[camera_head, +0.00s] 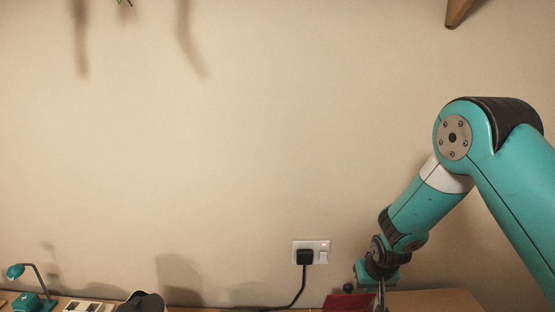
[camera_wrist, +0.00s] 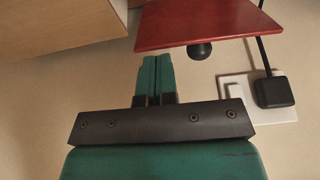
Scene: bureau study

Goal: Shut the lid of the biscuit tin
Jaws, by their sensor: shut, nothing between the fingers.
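A red panel with a black round knob, which looks like the lid of the biscuit tin (camera_head: 345,303), shows at the bottom edge of the head view. The lid (camera_wrist: 205,24) also shows at the top of the wrist view, with its knob (camera_wrist: 200,51) at its edge. The tin's body is not clearly visible, and I cannot tell the lid's exact angle. My gripper (camera_head: 380,298) is just right of the lid in the head view. In the wrist view my gripper (camera_wrist: 157,62) has its teal fingers together and empty, close to the lid; contact cannot be told.
A wall socket (camera_head: 323,246) with a black plug (camera_head: 304,257) and cable is on the wall behind. A teal lamp (camera_head: 38,278) and a dark rounded object (camera_head: 143,301) stand at the left. A wooden surface (camera_head: 440,300) lies at the lower right.

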